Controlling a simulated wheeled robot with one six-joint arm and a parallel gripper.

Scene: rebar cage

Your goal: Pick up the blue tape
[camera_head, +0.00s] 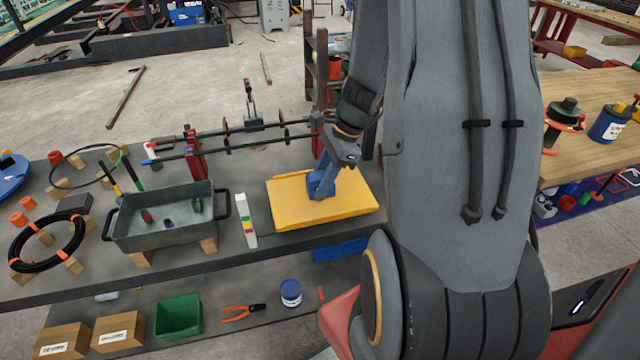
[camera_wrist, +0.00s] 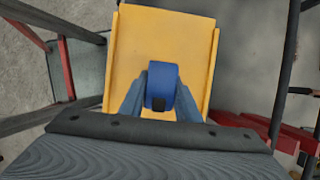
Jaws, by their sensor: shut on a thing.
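The blue tape (camera_wrist: 163,78) is a rounded blue roll seen in the wrist view, over the yellow tray (camera_wrist: 135,40). My gripper (camera_wrist: 161,97) is shut on it, with a blue-grey finger against each side. In the head view my gripper (camera_head: 321,187) points down at the middle of the yellow tray (camera_head: 355,203). There the tape is hard to tell apart from the blue fingers. I cannot tell whether the tape touches the tray.
A grey metal bin (camera_head: 130,235) with small items stands left of the tray, with a white box with coloured marks (camera_head: 246,220) between them. A rebar cage (camera_head: 245,135) lies behind. A black cable coil (camera_head: 45,240) is at the far left. A wooden table (camera_head: 590,130) stands right.

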